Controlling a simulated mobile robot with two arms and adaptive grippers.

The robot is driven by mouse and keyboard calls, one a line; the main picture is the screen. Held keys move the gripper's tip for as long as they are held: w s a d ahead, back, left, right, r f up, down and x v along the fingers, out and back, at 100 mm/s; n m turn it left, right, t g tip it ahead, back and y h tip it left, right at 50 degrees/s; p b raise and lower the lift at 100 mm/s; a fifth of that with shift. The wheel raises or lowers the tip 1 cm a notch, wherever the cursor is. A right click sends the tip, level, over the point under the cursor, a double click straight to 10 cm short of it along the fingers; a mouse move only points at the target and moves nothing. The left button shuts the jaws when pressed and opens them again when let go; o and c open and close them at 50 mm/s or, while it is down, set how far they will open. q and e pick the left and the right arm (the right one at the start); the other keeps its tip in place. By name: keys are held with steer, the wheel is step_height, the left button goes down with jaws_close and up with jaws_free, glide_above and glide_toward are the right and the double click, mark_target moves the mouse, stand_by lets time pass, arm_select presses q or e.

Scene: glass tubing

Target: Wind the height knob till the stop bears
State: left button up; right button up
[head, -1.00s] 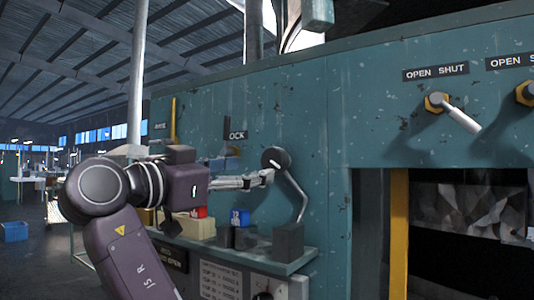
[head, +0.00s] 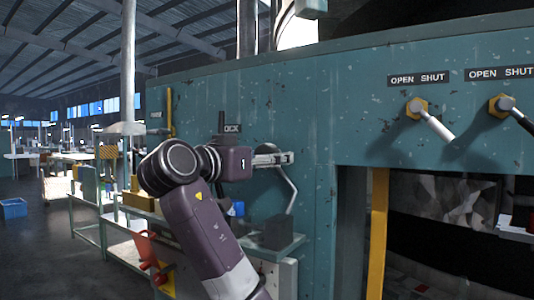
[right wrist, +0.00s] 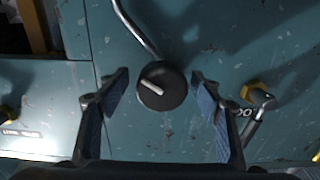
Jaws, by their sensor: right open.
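A round black knob (right wrist: 162,86) with a pale pointer bar is on the teal panel (head: 330,110). In the right wrist view it sits between the two spread fingers of my right gripper (right wrist: 158,78), with a gap on each side. I cannot tell how deep the fingers reach around it. A bent metal rod (head: 292,190) comes from the knob and also shows in the right wrist view (right wrist: 133,28). In the head view my right gripper (head: 280,158) is at the panel and hides the knob. No stop can be made out. My left gripper is not in view.
Two levers marked OPEN SHUT, one white (head: 438,128) and one dark (head: 523,121), are at the upper right. A dark block (head: 279,231) stands on a shelf below the gripper. A yellow post (head: 377,230) edges the dark opening. A blue bin (head: 13,208) is far left.

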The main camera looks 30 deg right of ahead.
steer(key=shift+w+f, duration=0.1)
steer(key=shift+w, duration=0.1)
steer(key=shift+c, duration=1.5)
steer(key=shift+s, duration=0.1)
steer(key=c, duration=0.9)
steer(key=shift+o, duration=0.2)
steer(key=shift+f+m+b, duration=0.15)
steer(key=shift+m+b, duration=0.55)
steer(key=shift+b, duration=0.25)
steer(key=shift+a+m+b, duration=0.1)
steer(key=shift+m+b, duration=0.5)
steer(key=shift+m, duration=0.1)
steer(key=shift+m+b, duration=0.55)
steer(key=shift+m, duration=0.65)
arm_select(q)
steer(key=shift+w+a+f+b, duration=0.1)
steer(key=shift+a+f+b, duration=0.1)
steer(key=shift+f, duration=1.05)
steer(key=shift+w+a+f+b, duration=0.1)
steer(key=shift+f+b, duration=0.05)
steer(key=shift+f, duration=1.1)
arm_select(e)
steer(key=shift+r+m, duration=0.25)
steer(key=shift+m, duration=1.05)
